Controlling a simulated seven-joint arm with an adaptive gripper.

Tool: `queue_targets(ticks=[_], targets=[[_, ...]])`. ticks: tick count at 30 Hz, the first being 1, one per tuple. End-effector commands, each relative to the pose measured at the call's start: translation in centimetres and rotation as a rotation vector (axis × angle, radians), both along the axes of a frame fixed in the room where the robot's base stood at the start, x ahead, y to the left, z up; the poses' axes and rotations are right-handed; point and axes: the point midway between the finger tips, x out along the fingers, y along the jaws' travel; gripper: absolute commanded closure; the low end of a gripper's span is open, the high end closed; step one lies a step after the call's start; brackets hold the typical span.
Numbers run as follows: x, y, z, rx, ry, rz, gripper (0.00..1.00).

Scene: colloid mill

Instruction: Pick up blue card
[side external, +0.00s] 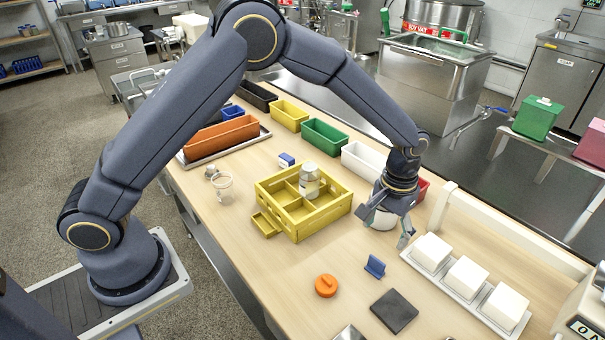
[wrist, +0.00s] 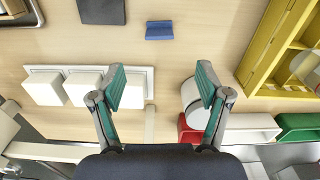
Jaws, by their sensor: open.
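The blue card (side external: 374,266) stands on the table in a small upright form, between the dark square plate and my gripper. In the wrist view the blue card (wrist: 159,31) lies ahead of the fingertips, near the top centre, apart from both fingers. My gripper (side external: 387,228) is open and empty above the table, to the upper right of the card in the side view. In the wrist view its two green-padded fingers (wrist: 161,86) are spread wide, with bare table between them.
A white round object (wrist: 194,101) is close by the right finger. White blocks on a tray (side external: 513,318) lie to the right. A dark plate (side external: 394,311) and an orange knob (side external: 326,286) lie near the card. A yellow crate (side external: 290,229) stands left.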

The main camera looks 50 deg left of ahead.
Motion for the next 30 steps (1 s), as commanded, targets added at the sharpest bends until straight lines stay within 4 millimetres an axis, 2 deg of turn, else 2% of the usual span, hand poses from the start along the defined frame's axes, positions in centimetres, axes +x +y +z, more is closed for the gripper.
queue_targets(ticks=[1,6,14,21,24,30], targets=[[-0.1,0.0,-1.4,0.002,0.005,0.000,0.24],[0.0,0.0,-4.6,0.000,0.002,0.000,0.24],[-0.1,0.0,-6.8,0.000,0.001,0.001,0.24],[-0.1,-0.1,-10.4,-0.001,0.001,0.001,0.24],[-0.1,-0.1,-11.1,-0.001,0.000,0.001,0.24],[0.0,-0.1,-11.2,-0.002,-0.001,0.001,0.24]])
